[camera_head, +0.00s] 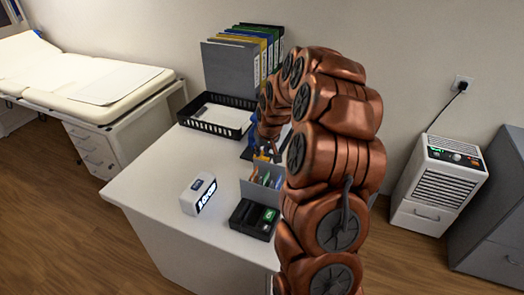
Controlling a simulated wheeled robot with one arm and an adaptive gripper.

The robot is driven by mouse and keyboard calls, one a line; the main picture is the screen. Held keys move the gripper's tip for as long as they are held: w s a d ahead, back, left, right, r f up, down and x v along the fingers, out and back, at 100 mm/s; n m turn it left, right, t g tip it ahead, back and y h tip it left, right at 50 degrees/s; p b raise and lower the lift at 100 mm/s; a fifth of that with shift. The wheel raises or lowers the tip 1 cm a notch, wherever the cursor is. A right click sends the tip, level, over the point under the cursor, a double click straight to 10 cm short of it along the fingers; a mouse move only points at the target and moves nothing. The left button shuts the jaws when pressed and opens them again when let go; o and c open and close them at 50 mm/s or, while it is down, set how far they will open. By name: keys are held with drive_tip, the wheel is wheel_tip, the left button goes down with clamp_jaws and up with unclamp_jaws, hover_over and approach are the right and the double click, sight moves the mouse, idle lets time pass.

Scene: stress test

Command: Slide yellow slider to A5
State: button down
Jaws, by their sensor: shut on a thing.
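My copper-coloured arm reaches over the desk from the right, and my gripper (272,150) is low at the back of the desk, small and partly hidden by the arm. It is at a blue upright piece (247,150) and a small yellow part (262,157), which looks like the yellow slider. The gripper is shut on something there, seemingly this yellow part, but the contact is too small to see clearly. No scale marks or A5 label can be read.
On the white desk (160,180) stand a grey holder (257,192) with pens, a black device (252,219), a white clock-like box (198,194), a black tray (219,131) and several binders (232,66). The desk's front left is clear.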

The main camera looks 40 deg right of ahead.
drive_tip(key=shift+w+d+b, duration=0.2)
drive_tip(key=shift+w+d, duration=0.35)
drive_tip(key=shift+d, duration=0.35)
drive_tip(key=shift+w+d+b, duration=0.2)
drive_tip(key=shift+w+d, duration=0.3)
drive_tip(key=shift+d, duration=0.4)
drive_tip(key=c, duration=1.3)
unclamp_jaws()
drive_tip(key=v, duration=1.2)
